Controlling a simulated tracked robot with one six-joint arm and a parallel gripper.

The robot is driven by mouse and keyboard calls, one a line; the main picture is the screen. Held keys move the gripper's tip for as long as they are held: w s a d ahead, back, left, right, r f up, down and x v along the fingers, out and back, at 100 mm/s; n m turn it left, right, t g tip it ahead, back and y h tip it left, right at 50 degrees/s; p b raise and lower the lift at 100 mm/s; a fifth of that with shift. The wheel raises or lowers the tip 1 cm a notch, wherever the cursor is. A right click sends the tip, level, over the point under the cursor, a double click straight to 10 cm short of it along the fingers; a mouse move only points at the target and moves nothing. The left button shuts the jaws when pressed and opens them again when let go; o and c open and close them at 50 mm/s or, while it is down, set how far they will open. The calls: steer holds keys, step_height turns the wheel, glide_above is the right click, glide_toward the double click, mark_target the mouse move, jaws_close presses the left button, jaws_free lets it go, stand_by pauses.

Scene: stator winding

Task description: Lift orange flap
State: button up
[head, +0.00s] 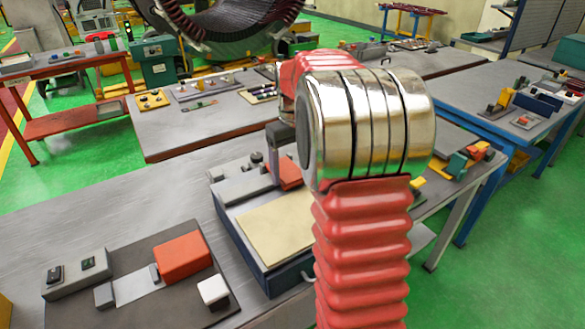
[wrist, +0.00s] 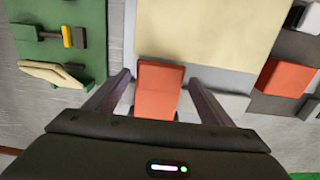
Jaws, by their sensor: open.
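An orange block (wrist: 158,88) sits at the edge of the cream-topped tray (wrist: 205,30), and in the head view it (head: 290,174) is partly hidden by my arm. My gripper (wrist: 157,77) is open, with one finger on each side of this block in the wrist view; I cannot tell whether they touch it. In the head view my gripper (head: 276,165) points down beside the block. A second orange piece (head: 181,256) lies flat on a dark board at the front left, and it also shows at the right of the wrist view (wrist: 286,77). Which piece is the flap is unclear.
A green board (wrist: 60,60) with small parts lies left of the tray in the wrist view. Bare grey bench (head: 100,220) shows left of the tray.

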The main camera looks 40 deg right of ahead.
steer(key=shift+c, duration=0.3)
steer(key=c, duration=1.3)
steer(key=shift+a, duration=0.1)
steer(key=shift+c, duration=0.8)
